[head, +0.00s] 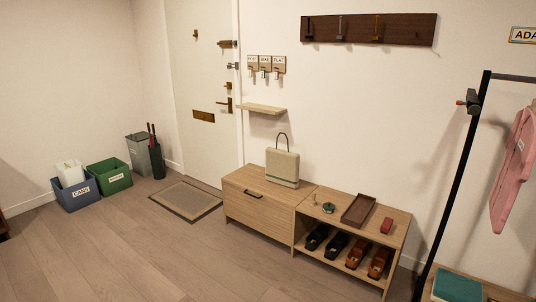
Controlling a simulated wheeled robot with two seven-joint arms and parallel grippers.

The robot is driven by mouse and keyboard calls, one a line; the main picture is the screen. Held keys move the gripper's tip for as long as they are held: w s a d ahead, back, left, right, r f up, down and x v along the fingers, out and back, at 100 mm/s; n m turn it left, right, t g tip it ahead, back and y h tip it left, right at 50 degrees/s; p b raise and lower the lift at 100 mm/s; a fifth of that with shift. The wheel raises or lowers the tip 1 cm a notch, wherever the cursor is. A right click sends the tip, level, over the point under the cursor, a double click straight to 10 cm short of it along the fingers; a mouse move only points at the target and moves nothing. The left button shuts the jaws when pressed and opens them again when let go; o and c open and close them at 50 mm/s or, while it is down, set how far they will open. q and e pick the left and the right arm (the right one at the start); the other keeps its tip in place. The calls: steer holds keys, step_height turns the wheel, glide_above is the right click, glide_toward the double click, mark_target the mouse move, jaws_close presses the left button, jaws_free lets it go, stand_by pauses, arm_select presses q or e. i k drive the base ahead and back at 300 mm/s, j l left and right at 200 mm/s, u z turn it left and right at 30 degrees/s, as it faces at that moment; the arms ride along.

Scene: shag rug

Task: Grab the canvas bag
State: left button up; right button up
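The canvas bag (283,168) is beige with a dark looped handle. It stands upright on the left part of the low wooden bench (245,207), near the wall, with its handle up. Neither of my grippers shows in the head view, and nothing is seen touching the bag.
On the bench's right part are a brown tray (358,210), a small red item (387,225) and small objects; shoes (357,251) sit below. A small shelf (261,108) is on the wall. A clothes rack (454,180) stands right. The floor (150,255) before the bench is clear.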

mark_target(283, 166)
steer(key=i+j+u, duration=0.2)
steer(key=i, duration=0.85)
steer(key=i+u, duration=0.2)
steer(key=i, duration=0.8)
steer(key=i+l+u, duration=0.15)
steer(key=i, duration=0.9)
